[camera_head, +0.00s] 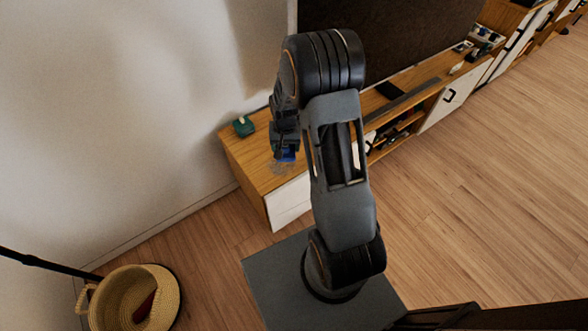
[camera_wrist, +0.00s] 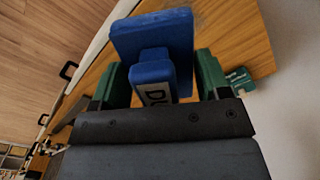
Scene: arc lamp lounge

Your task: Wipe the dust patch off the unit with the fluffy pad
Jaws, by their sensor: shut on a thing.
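The unit (camera_head: 248,160) is a long, low wooden cabinet with white doors; its top also shows in the wrist view (camera_wrist: 238,40). My gripper (camera_wrist: 162,66) is shut on the blue pad (camera_wrist: 150,36), with a green finger on each side of its handle. The handle carries a partly hidden label. In the head view the pad (camera_head: 288,155) is over the near left end of the unit; I cannot tell whether it touches the top. A faint greyish dust patch (camera_head: 279,168) shows beside the pad on the unit; part of it may be hidden by my gripper.
A small green object (camera_head: 244,127) sits on the unit's top near the wall, and shows with white lettering in the wrist view (camera_wrist: 238,80). A dark screen (camera_head: 400,35) stands behind the unit. A woven basket (camera_head: 104,300) is on the floor at lower left. Floor at right is clear.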

